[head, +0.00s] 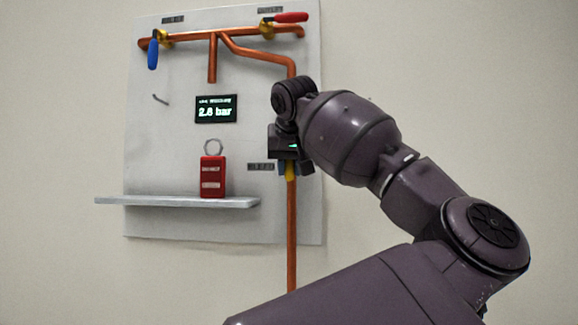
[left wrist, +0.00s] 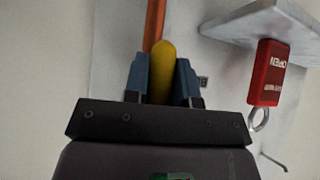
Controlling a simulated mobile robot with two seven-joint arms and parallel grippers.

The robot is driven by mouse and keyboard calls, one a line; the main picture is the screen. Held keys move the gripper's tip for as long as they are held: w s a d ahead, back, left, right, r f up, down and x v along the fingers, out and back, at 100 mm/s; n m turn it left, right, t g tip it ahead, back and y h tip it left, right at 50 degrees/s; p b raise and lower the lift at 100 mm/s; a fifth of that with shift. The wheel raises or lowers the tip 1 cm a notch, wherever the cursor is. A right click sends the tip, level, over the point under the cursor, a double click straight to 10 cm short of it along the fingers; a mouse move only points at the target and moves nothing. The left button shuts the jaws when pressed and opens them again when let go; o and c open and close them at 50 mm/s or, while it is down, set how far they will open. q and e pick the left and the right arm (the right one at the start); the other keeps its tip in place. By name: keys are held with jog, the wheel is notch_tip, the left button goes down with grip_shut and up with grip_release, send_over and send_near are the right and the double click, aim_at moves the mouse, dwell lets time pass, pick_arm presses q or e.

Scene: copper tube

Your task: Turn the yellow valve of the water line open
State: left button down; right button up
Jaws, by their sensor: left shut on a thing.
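The yellow valve handle (left wrist: 162,72) sits between the two blue-grey fingers of my left gripper (left wrist: 161,88) in the left wrist view. The gripper is shut on it. The handle points nearly the same way as the copper pipe (left wrist: 154,22) behind it. The valve body is hidden by the gripper. My right gripper is not in view.
A blue-handled valve (head: 153,53) and a red-handled valve (head: 290,17) sit on the upper pipe. A display (head: 215,109) reads about 2.6 bar. A red tag or padlock (head: 213,177) stands on the shelf (head: 180,202), left of my gripper. A small hook (head: 160,99) sticks out of the panel.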

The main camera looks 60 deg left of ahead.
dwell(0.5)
pick_arm(q)
jog(key=c, duration=0.9)
grip_release()
jog(key=shift+d, duration=0.1)
jog(key=shift+c, duration=0.2)
jog(key=shift+d+r, duration=0.2)
jog(key=shift+r, duration=0.15)
jog(key=p+v, duration=0.1)
jog(key=v, duration=0.9)
jog(key=shift+s, duration=0.15)
